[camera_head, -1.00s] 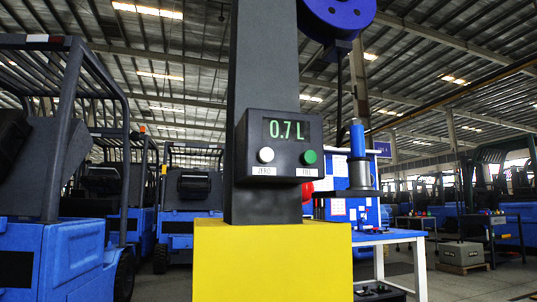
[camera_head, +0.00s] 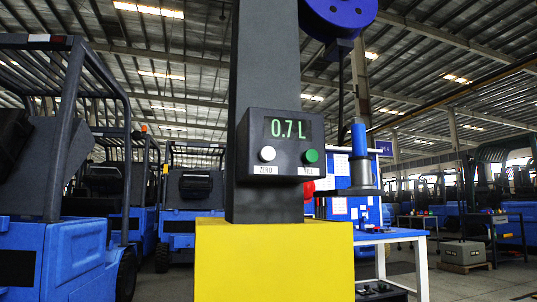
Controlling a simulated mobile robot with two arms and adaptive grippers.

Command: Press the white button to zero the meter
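The white button (camera_head: 267,154) sits at the lower left of the dark meter box (camera_head: 283,142), above a label that reads ZERO. The meter display (camera_head: 287,129) shows 0.7 L in green. A green button (camera_head: 311,156) sits to the right of the white one, above its own label. The box is fixed to a dark grey column (camera_head: 264,60) standing on a yellow base (camera_head: 274,260). Neither of my grippers is in view, and nothing touches the buttons.
A blue wheel (camera_head: 342,12) hangs at the top right of the column. Behind it is a blue-topped table (camera_head: 392,235) with a blue cylinder (camera_head: 359,140) above it. Blue forklifts (camera_head: 75,255) stand at left. A grey box (camera_head: 462,252) sits on a pallet at right.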

